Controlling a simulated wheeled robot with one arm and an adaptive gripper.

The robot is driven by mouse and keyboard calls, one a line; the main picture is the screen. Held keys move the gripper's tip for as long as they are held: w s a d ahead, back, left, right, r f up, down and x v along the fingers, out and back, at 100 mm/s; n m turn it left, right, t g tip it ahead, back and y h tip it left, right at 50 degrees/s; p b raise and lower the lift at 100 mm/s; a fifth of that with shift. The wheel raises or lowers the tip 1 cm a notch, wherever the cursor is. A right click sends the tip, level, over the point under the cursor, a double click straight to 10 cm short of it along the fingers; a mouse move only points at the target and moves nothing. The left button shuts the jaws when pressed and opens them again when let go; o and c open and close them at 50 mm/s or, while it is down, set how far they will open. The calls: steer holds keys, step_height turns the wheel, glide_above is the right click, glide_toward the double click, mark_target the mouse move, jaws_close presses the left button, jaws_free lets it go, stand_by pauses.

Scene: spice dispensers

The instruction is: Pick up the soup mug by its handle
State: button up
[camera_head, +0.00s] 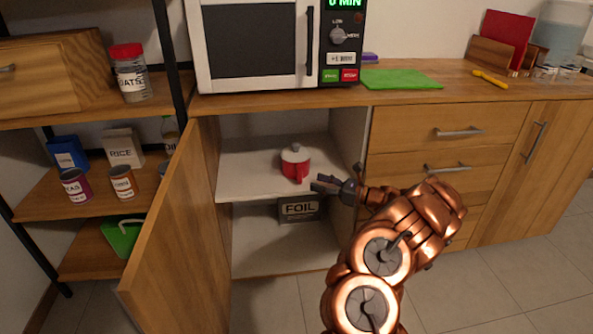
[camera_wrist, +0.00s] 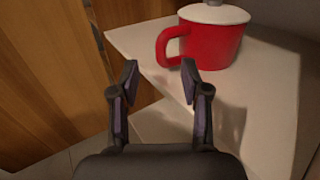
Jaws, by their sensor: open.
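The soup mug (camera_head: 294,162) is red with a white lid and stands upright on the upper shelf inside the open cabinet. In the wrist view the mug (camera_wrist: 214,44) is at the top right, with its red handle (camera_wrist: 166,48) on its left side. My gripper (camera_head: 318,183) is at the front of the shelf, close to the mug. In the wrist view my gripper (camera_wrist: 160,70) is open and empty. Its two fingertips point toward the handle, with the handle just beyond them and between their lines. No contact with the handle shows.
The white shelf (camera_head: 240,176) holds the mug, and a foil box (camera_head: 299,208) sits below it. The open cabinet door (camera_head: 180,240) stands to the left. Closed drawers (camera_head: 440,130) are on the right. A microwave (camera_head: 255,45) stands on the counter above.

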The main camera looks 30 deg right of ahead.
mark_target(300, 178)
steer(key=b+x, duration=0.3)
steer(key=x, duration=0.4)
steer(key=shift+w+a+f, duration=0.1)
steer(key=shift+w, duration=0.1)
jaws_close()
stand_by(0.5)
